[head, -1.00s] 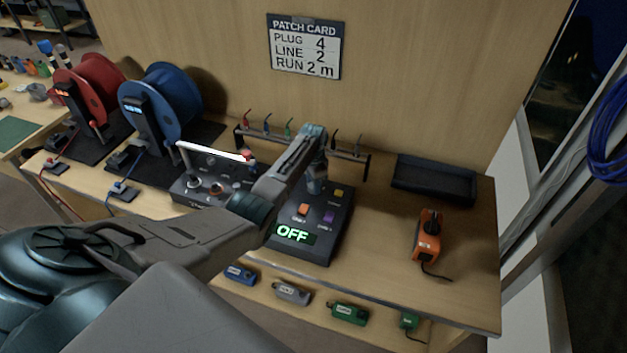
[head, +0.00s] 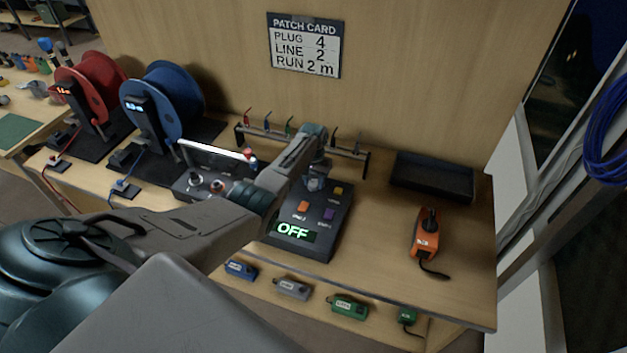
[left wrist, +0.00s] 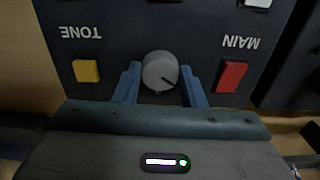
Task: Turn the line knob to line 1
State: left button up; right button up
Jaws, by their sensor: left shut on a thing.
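The line panel (head: 302,249) is a dark sloped box on the bench, with a lit OFF display and coloured buttons. In the left wrist view a round grey knob (left wrist: 158,66) with a dark pointer mark sits between a yellow TONE button (left wrist: 86,71) and a red MAIN button (left wrist: 232,77). My left gripper (head: 315,183) is over the upper part of the panel. In the left wrist view its blue fingers (left wrist: 160,78) are shut on the knob, one on each side. In the head view the gripper hides the knob. My right gripper is not in view.
A patch card (head: 305,46) on the back wall reads plug 4, line 2, run 2 m. Blue (head: 170,95) and red (head: 98,88) reels stand left. A black tray (head: 432,177) and an orange tool (head: 426,236) are right. A cable rack (head: 262,130) stands behind the gripper.

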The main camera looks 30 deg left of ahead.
aim_at(313, 183)
pick_arm(q)
jog(key=shift+w+r+n, duration=0.1)
jog(key=shift+n, duration=0.2)
jog(key=o, duration=1)
jog(key=shift+r+b, duration=1.45)
jog(key=shift+r, duration=3.95)
